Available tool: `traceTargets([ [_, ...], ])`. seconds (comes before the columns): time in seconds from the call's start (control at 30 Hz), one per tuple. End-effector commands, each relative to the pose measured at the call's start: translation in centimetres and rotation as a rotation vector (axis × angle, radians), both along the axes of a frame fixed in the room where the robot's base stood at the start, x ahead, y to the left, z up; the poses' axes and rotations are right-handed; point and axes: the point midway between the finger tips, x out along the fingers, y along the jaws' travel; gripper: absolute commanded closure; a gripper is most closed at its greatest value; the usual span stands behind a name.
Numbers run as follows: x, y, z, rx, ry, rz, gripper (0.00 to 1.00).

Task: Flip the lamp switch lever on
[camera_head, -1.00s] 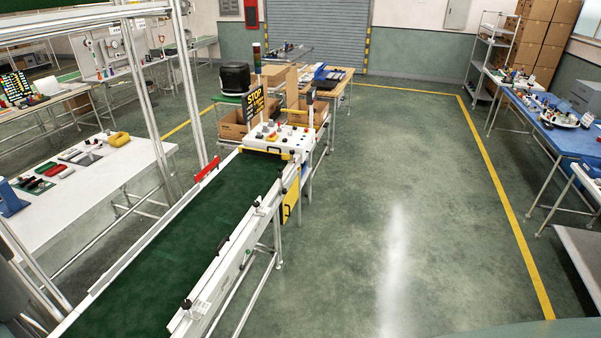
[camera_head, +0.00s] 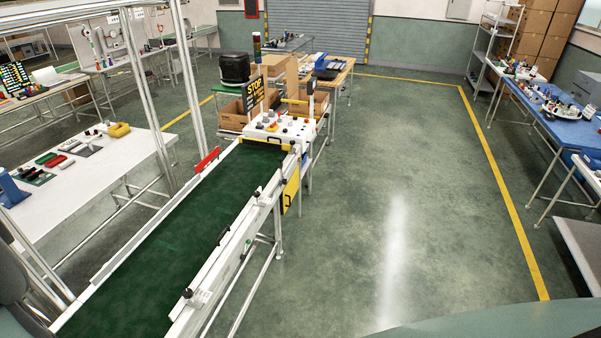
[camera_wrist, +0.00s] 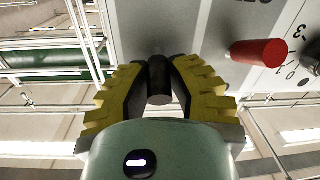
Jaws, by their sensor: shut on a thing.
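In the wrist view, my gripper (camera_wrist: 159,84) has its two yellow, ridged fingers closed around a black cylindrical handle (camera_wrist: 159,78). The handle stands out from a grey panel (camera_wrist: 215,28) with dark lettering, and its end faces the camera. It looks like a switch lever, but its label is hidden. I cannot tell from this view whether it is set on or off. My gripper does not show in the head view.
A red knob (camera_wrist: 258,52) sticks out to the right of my gripper, near printed numbers. In the head view, a green conveyor belt (camera_head: 190,215) leads to a white control box (camera_head: 282,130). A white table (camera_head: 105,165) stands left; open floor (camera_head: 400,190) lies right.

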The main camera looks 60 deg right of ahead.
Motion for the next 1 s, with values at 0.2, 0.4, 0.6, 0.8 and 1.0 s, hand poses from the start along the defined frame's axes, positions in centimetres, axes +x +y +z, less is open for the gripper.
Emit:
traceTargets([
  [0.2,0.10,0.11,0.67,-0.013,0.030,0.004,1.00],
  [0.4,0.17,0.11,0.30,-0.040,0.111,0.005,1.00],
  [0.6,0.30,0.05,0.37,-0.048,0.150,0.000,1.00],
  [0.8,0.32,0.03,0.34,-0.047,0.159,-0.002,1.00],
  [1.0,0.32,0.05,0.36,-0.047,0.158,-0.002,0.74],
])
